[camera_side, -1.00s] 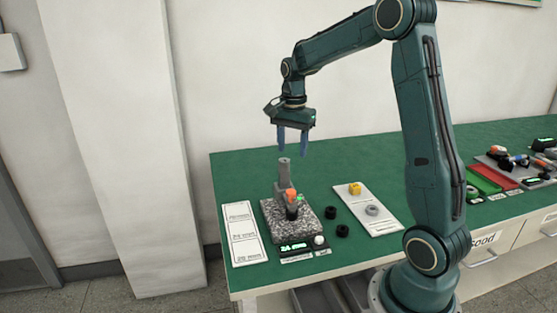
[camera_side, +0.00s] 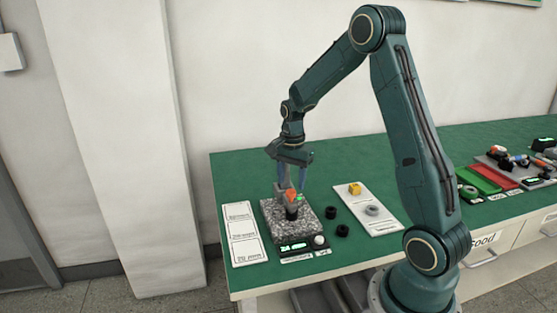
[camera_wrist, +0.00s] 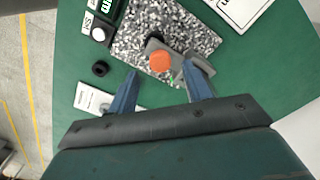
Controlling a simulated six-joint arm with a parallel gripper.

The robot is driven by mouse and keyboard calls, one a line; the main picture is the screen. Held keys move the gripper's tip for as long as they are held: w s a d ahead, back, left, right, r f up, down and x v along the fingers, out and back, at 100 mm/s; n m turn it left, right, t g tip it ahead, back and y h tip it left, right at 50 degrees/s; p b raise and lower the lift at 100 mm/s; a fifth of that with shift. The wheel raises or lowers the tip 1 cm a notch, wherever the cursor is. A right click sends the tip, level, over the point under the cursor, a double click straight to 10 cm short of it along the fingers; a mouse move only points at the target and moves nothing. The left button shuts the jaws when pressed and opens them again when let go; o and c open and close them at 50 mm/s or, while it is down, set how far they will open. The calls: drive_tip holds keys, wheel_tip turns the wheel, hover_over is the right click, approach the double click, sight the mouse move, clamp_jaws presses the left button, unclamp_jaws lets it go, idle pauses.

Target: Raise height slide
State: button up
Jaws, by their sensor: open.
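The height gauge stands on a speckled granite base (camera_side: 306,228) near the front left of the green table. Its slide carries an orange part (camera_side: 291,195) and sits low on the grey column, which my gripper partly hides. In the wrist view the orange part (camera_wrist: 160,62) and a grey arm lie above the granite base (camera_wrist: 190,25). My gripper (camera_side: 293,183) points down at the column with its fingers apart. In the wrist view my gripper (camera_wrist: 161,73) has one blue finger on each side, with the orange part near the gap. Contact cannot be told.
A lit display (camera_side: 293,246) and a round white button (camera_side: 319,240) are at the base's front. Two black rings (camera_side: 331,212) lie right of it. A white card (camera_side: 243,234) lies left.

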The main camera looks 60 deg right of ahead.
sight(291, 191)
drive_tip(key=shift+f, duration=1.75)
drive_tip(key=shift+r, duration=0.1)
clamp_jaws()
